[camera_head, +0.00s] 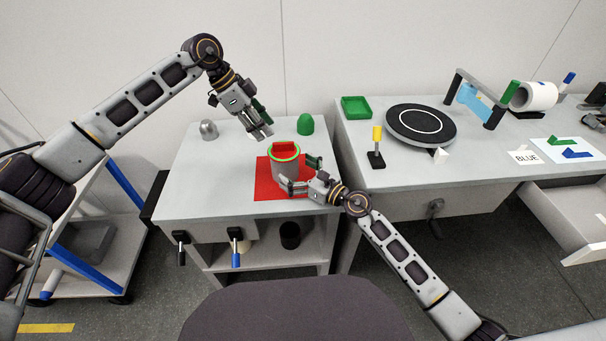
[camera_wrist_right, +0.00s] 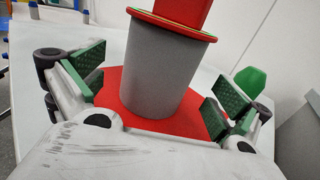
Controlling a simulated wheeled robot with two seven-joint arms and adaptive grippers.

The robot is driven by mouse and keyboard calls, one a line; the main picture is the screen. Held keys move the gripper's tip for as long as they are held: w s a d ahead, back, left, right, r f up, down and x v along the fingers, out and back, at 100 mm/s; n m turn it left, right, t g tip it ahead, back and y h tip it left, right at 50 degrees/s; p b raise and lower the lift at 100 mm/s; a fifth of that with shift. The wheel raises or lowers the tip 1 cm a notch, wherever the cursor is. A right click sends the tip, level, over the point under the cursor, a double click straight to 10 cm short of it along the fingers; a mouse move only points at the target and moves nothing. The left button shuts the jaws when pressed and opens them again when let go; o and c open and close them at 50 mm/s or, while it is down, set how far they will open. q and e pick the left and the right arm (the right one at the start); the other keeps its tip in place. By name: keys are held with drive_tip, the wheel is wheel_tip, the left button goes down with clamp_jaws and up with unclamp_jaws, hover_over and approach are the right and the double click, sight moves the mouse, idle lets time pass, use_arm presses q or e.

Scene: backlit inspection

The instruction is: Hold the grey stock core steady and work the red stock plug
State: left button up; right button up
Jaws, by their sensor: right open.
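The grey stock core (camera_head: 285,170) stands upright on a red mat (camera_head: 264,186) on the left table. The red stock plug (camera_head: 284,148) sits in its top, inside a green ring. In the right wrist view the core (camera_wrist_right: 160,70) rises between the fingers, with the plug (camera_wrist_right: 182,12) cut off at the top. My right gripper (camera_head: 300,175) is open, its fingers on either side of the core, apart from it as far as I can see. My left gripper (camera_head: 262,128) hangs above and behind-left of the core, touching nothing; its finger gap is unclear.
A silver dome (camera_head: 208,130) and a green dome (camera_head: 305,124) stand at the table's back. The right table holds a green tray (camera_head: 356,107), a black turntable (camera_head: 421,123) and a yellow-topped post (camera_head: 377,146). An open drawer (camera_head: 572,208) juts out at the right.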

drive_tip(key=shift+x, duration=2.1)
drive_tip(key=c, duration=1.1)
drive_tip(key=shift+f, duration=0.15)
